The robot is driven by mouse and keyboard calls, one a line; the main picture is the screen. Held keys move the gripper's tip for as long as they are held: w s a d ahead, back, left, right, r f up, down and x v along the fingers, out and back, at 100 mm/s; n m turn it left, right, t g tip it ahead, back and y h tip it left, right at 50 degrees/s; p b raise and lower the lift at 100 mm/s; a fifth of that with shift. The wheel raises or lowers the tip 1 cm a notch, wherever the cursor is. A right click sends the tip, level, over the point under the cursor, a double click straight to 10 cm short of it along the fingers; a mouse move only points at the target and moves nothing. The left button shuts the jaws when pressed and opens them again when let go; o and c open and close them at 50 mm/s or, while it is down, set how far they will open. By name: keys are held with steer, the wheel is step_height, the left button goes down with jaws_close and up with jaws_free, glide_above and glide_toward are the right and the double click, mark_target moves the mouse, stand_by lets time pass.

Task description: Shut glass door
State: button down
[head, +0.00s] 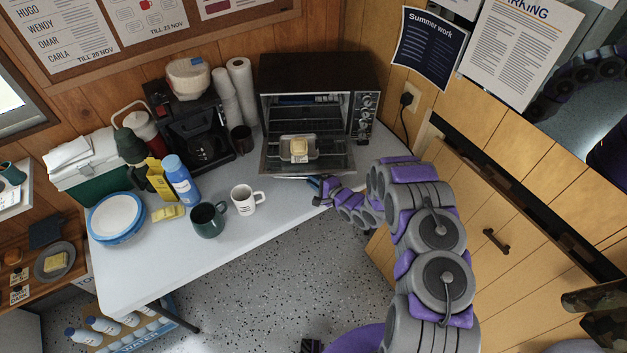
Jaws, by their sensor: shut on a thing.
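The glass door (340,162) belongs to the black toaster oven (318,75) at the back of the table. It is folded down and open, lying almost level in front of the oven. A clear dish (313,149) with a pale yellow block (298,147) sits over the middle of the door; whether it rests on the glass or on a rack is hard to tell. My gripper (319,188) is at the door's front edge, right of its middle, and is shut on the door's handle edge. The fingertips are small and partly hidden by my arm.
A white mug (246,200), a dark green mug (207,219) and a blue bottle (181,181) stand left of my gripper. A coffee maker (195,130) and paper rolls (243,88) stand left of the oven. A wooden cabinet door (470,230) is at right.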

mark_target(312, 170)
steer(key=shift+a+r+m+g+p, duration=0.1)
steer(key=shift+r+m+g+p, duration=0.2)
steer(key=shift+r+p, duration=0.85)
steer(key=shift+a+r+m+g+p, duration=0.1)
steer(key=shift+r+g+p, duration=0.3)
steer(key=shift+r+p, duration=0.75)
steer(key=p, duration=0.2)
steer(key=shift+w+d+r+m+g+h+p, duration=0.1)
steer(key=shift+w+r+m+g+h+p, duration=0.2)
steer(key=shift+g+h+p, duration=0.1)
steer(key=shift+s+f, duration=0.1)
steer(key=c, duration=1.4)
jaws_free()
steer(key=shift+o, duration=0.2)
steer(key=p+v, duration=0.1)
steer(key=v, duration=1.6)
steer(key=shift+d, duration=0.1)
